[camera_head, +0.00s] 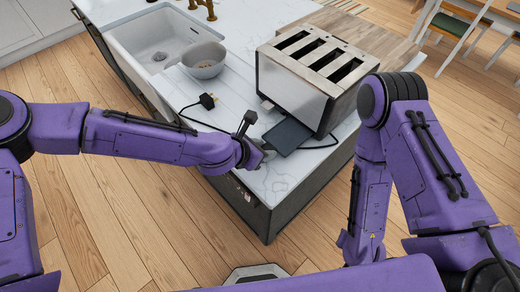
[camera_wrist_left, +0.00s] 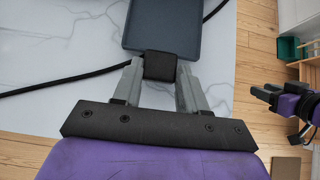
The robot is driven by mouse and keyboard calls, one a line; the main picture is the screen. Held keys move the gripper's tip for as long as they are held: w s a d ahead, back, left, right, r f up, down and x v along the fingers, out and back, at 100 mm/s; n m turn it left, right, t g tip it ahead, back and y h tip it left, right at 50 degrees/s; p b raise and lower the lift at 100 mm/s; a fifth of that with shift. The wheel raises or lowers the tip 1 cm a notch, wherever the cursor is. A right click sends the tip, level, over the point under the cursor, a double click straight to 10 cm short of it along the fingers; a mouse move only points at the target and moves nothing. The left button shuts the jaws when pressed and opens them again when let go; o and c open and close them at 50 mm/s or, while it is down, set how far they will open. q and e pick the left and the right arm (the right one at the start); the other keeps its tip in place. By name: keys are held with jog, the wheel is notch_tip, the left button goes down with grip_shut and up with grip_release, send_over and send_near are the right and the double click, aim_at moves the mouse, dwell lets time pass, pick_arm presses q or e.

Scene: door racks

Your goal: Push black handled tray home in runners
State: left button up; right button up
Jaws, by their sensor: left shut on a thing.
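The dark tray (camera_head: 288,136) sticks out from the low front of a silver and black toaster (camera_head: 310,70), level with the worktop. Its far end is hidden in the toaster. In the left wrist view the tray (camera_wrist_left: 163,25) is a flat dark blue-grey plate with a black block handle (camera_wrist_left: 160,66). My left gripper (camera_head: 262,148) is at the tray's near end. In the left wrist view its fingers (camera_wrist_left: 160,75) stand on both sides of the handle, shut on it. My right gripper (camera_wrist_left: 266,94) shows small at the right of the left wrist view; its finger gap is unclear.
A black cord runs past the tray on the white worktop (camera_head: 285,175), with a plug (camera_head: 208,100) left of the toaster. A grey bowl (camera_head: 204,60) and a white sink (camera_head: 160,45) lie further back. The worktop's front corner is close to my left gripper.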

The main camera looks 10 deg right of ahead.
aim_at(298, 127)
pick_arm(q)
jog(key=shift+w+d+p, duration=0.25)
jog(key=shift+w+d, duration=0.35)
jog(key=shift+d, duration=0.25)
jog(key=shift+w+d+p, duration=0.2)
jog(key=shift+w+d, duration=0.4)
jog(key=shift+d, duration=0.3)
jog(key=shift+w+d+p, duration=0.25)
jog(key=shift+w+d, duration=0.35)
jog(key=shift+d, duration=0.25)
jog(key=shift+w+d+r+p, duration=0.1)
jog(key=shift+w+d+p, duration=0.4)
jog(key=shift+w+d, duration=0.5)
jog(key=shift+w+d+p, duration=0.5)
jog(key=shift+w+d, duration=0.15)
jog(key=shift+d, duration=0.55)
jog(key=o, duration=1.2)
jog(key=shift+d, duration=0.1)
jog(key=shift+c, duration=0.2)
jog(key=shift+s+a+r, duration=0.1)
jog(key=shift+a, duration=0.2)
jog(key=b+v, duration=0.3)
jog(key=v, duration=0.6)
jog(key=shift+s+r, duration=0.2)
jog(key=shift+r, duration=0.15)
jog(key=shift+a, duration=0.25)
